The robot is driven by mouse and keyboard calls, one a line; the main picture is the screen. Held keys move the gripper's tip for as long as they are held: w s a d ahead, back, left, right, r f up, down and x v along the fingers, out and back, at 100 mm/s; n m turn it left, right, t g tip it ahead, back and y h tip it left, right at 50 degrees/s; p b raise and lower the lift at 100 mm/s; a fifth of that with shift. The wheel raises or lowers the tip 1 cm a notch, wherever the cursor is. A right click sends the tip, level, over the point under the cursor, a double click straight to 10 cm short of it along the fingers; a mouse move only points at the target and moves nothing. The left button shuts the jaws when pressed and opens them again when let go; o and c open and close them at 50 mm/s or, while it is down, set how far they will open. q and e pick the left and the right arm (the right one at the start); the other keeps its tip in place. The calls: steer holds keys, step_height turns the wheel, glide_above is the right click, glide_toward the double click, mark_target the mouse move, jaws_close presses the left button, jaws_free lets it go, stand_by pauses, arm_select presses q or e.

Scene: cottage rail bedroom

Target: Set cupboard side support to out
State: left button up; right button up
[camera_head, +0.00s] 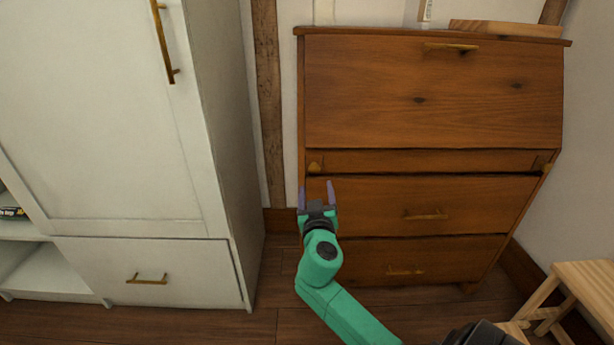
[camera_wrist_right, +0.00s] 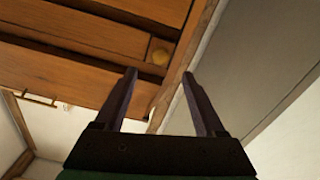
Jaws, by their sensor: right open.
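The wooden bureau (camera_head: 430,95) has its sloping front shut. The support's front looks about level with the bureau's front. My right gripper (camera_head: 316,187) is open and empty, just below this knob in the head view. My left gripper is not in view.
The tall white cupboard (camera_head: 110,120) stands close on the left, with a narrow gap of wall between. Two shut drawers lie below. A wooden stool (camera_head: 590,280) stands at lower right.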

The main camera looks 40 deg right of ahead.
mark_target(315, 171)
steer(key=x, duration=0.8)
steer(key=shift+w+d+f, duration=0.1)
steer(key=shift+w+d, duration=0.05)
steer(key=shift+d, duration=0.05)
steer(key=shift+c, duration=0.4)
jaws_close()
stand_by(0.5)
